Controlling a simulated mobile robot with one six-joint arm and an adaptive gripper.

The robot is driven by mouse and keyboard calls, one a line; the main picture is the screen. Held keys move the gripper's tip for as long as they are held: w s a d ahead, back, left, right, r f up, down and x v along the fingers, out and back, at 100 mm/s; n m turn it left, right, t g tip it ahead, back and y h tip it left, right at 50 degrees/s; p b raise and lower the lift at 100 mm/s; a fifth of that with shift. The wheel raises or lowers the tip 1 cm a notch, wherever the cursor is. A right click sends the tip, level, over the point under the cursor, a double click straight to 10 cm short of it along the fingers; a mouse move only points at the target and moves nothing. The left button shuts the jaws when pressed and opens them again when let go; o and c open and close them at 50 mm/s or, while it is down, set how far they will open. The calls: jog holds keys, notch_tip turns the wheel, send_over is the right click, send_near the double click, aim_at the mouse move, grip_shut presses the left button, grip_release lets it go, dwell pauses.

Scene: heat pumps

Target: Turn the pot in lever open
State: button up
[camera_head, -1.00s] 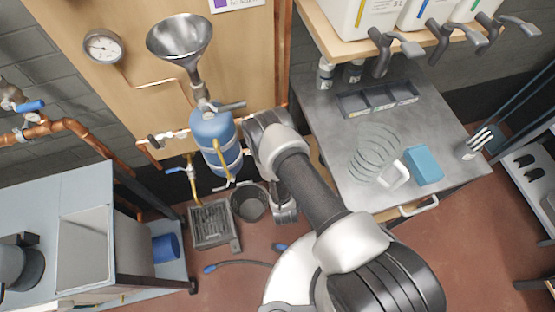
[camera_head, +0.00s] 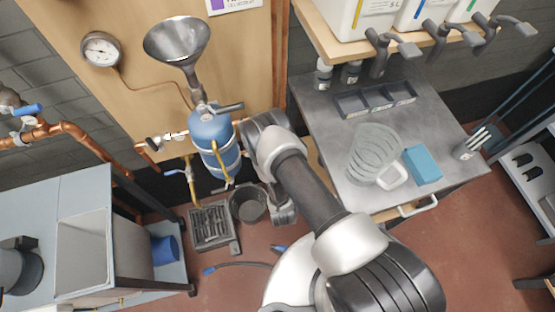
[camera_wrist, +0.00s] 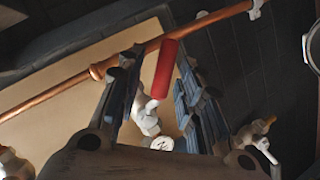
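The pot is a blue cylinder (camera_head: 213,143) with a metal funnel (camera_head: 176,42) above it, in front of the wooden board. A grey lever (camera_head: 229,107) sits near its top and a yellow one (camera_head: 219,158) on its front. In the wrist view a red lever (camera_wrist: 163,68) on a whitish valve body (camera_wrist: 147,117) stands between the fingers of my gripper (camera_wrist: 157,68). The fingers are apart, with gaps beside the lever. Which lever is the pot in lever I cannot tell. In the head view my arm hides what the gripper faces.
A copper pipe (camera_wrist: 67,85) crosses close by in the wrist view. Another valve with a white lever (camera_wrist: 263,147) is at lower right. A grey bench (camera_head: 347,180) stands right of my arm. A drain grate (camera_head: 211,224) and bucket (camera_head: 248,203) are on the floor.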

jog(key=v, duration=0.7)
jog(key=shift+s, duration=0.25)
jog(key=shift+r, duration=0.1)
